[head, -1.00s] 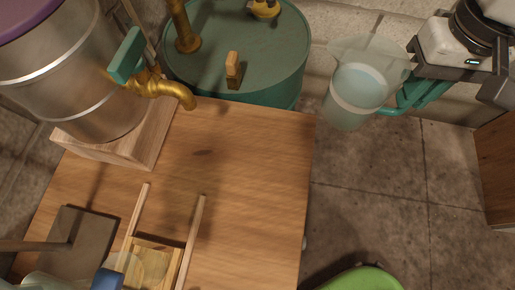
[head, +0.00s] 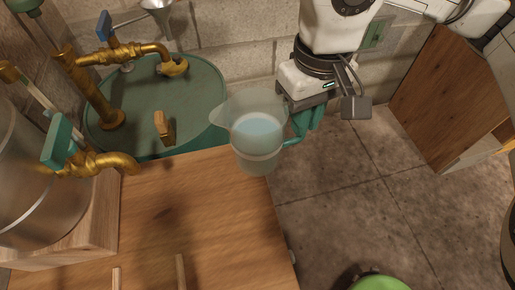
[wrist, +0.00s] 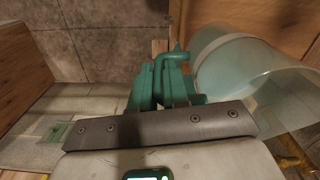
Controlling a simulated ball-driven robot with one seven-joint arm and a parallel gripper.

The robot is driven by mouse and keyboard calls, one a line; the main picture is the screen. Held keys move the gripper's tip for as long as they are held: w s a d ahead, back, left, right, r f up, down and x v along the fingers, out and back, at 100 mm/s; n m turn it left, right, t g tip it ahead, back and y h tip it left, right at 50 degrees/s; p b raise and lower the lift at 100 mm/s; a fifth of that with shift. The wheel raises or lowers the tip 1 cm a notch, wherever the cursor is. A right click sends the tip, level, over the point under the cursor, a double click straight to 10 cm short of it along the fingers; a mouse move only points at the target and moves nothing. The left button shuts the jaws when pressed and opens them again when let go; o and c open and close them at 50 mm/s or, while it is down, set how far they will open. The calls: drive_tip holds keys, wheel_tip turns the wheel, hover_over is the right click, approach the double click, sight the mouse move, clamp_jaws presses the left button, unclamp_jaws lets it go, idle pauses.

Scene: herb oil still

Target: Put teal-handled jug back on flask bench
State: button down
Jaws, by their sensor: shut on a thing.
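The teal-handled jug (head: 256,135) is clear, with a pale band and bluish liquid inside. It is upright in the head view and overlaps the far right corner of a wooden bench (head: 200,215); I cannot tell whether it touches the wood. My gripper (head: 303,122) is to its right, shut on the teal handle (head: 292,142). In the wrist view the jug (wrist: 250,80) is to the right of my gripper (wrist: 165,85), with the handle between the fingers. I cannot tell whether this bench is the flask bench.
A green drum (head: 190,95) stands behind the bench, with a brass pipe and blue-handled tap (head: 103,30) above. A steel vessel (head: 30,185) with a teal-handled tap (head: 62,140) is at left. A wooden cabinet (head: 440,95) stands right. A green round object (head: 380,283) is low. Floor between is clear.

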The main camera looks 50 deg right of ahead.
sight(263, 106)
drive_tip(key=w+a+f, duration=0.1)
drive_tip(key=f, duration=0.1)
drive_tip(key=w+a+f, duration=0.1)
drive_tip(key=w+f, duration=0.1)
drive_tip(key=w+a+f, duration=0.2)
drive_tip(key=shift+f+p, duration=0.1)
drive_tip(key=shift+p, duration=0.2)
drive_tip(key=shift+w+a+f, duration=0.1)
drive_tip(key=shift+w+f, duration=0.05)
drive_tip(key=shift+f, duration=0.35)
drive_tip(key=shift+w+a+f, duration=0.1)
drive_tip(key=shift+f, duration=0.4)
drive_tip(key=shift+d+f, duration=0.1)
drive_tip(key=shift+f, duration=0.7)
drive_tip(key=shift+f, duration=0.2)
drive_tip(key=c, duration=1.1)
unclamp_jaws()
drive_tip(key=shift+r, duration=0.15)
drive_tip(key=shift+r+p, duration=0.2)
drive_tip(key=shift+p, duration=0.2)
wheel_tip(263, 106, up, 12)
drive_tip(key=shift+f+b, duration=0.15)
drive_tip(key=shift+b, duration=0.2)
